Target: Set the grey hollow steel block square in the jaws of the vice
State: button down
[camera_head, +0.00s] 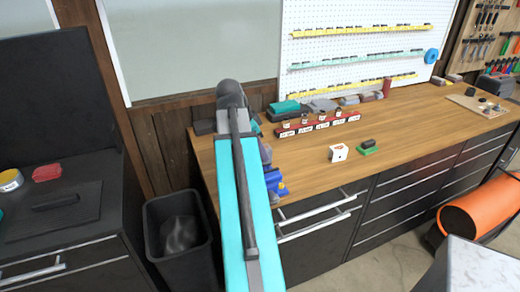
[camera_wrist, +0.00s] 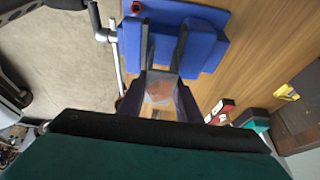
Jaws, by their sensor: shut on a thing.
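The blue vice (camera_wrist: 205,52) fills the top middle of the wrist view, with two dark upright jaws and a gap between them. In the head view the vice (camera_head: 276,184) shows at the bench's front left edge, partly hidden by my arm. My gripper (camera_wrist: 159,92) is shut on the grey hollow steel block (camera_wrist: 160,88), held between dark fingers. The block lines up with the jaw gap in the wrist view. I cannot tell whether it is between the jaws or above them. My gripper and the block are hidden in the head view.
The wooden bench (camera_head: 315,180) is mostly clear right of the vice. A white block (camera_head: 338,153) and a green item with a dark top (camera_head: 368,147) stand there. A red rack (camera_head: 318,125) lies behind them. A black bin (camera_head: 180,235) stands left of the bench.

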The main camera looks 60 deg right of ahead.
jog(key=shift+f+b, duration=0.65)
jog(key=shift+f, duration=1)
jog(key=c, duration=1.2)
grip_release()
jog(key=shift+w+r, duration=0.1)
jog(key=shift+r, duration=0.05)
jog(key=b+v, duration=0.3)
jog(key=v, duration=1)
jog(key=shift+a+r, duration=0.15)
jog(key=shift+r, duration=0.1)
jog(key=shift+w+r, duration=0.1)
